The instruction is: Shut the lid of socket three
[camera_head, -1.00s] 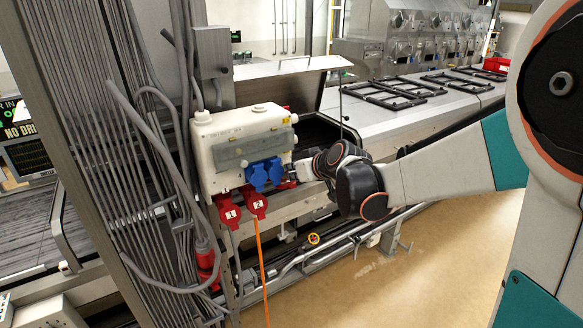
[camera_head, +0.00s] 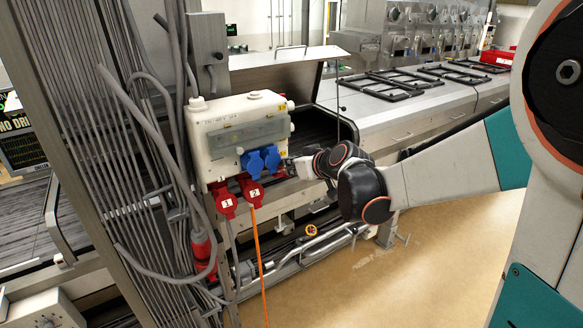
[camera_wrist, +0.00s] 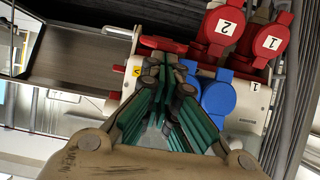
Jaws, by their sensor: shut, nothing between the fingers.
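The white socket box (camera_head: 200,145) hangs on the post with two blue lids (camera_head: 262,160) and red lids marked 1 (camera_head: 226,204) and 2 (camera_head: 253,191) below. A third red socket part (camera_head: 280,172), without a readable number, shows at the box's lower right, partly hidden by my gripper (camera_head: 290,167). In the wrist view this red part (camera_wrist: 162,45) lies just beyond my gripper (camera_wrist: 168,76). My fingers are shut and empty, very close to the red part. I cannot tell whether they touch it or how far its lid stands open.
An orange cable (camera_head: 260,240) hangs from socket 2. Grey cables and conduits (camera_head: 150,180) run along the post at left. Pipes (camera_head: 310,250) run low under the machine. The floor (camera_head: 400,270) at right is clear.

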